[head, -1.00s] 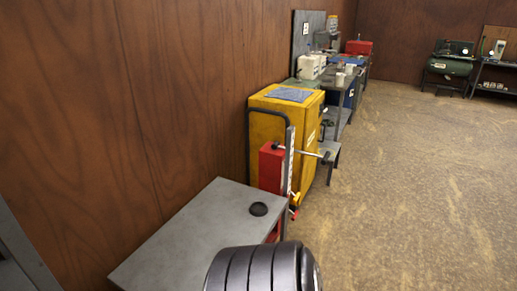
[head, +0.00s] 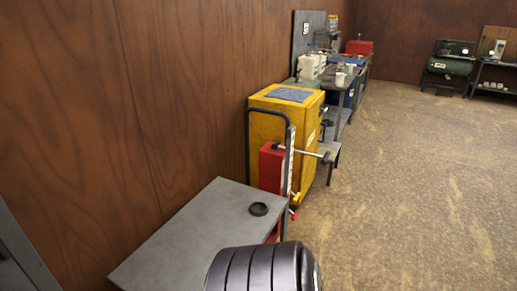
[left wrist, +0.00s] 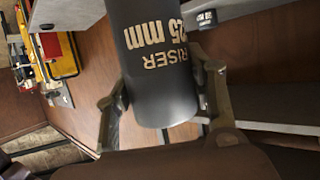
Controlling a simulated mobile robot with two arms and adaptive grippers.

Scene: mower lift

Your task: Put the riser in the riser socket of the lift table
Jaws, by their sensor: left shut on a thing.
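The riser (left wrist: 160,98) is a dark cylinder with "RISER 25 mm" printed on it. It fills the middle of the left wrist view. My left gripper (left wrist: 166,80) is shut on it, with one finger on each side. The lift table (head: 185,235) has a flat grey top in the head view. The riser socket (head: 258,209) is a small black round ring near the far right part of that top. The riser and both grippers are outside the head view. My right gripper is not seen.
Behind the lift table are its black push handle (head: 248,145), a red box (head: 270,165) and a yellow cabinet (head: 288,115). A wooden wall (head: 150,100) runs along the left. The floor (head: 420,200) on the right is clear. Workbenches stand farther back.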

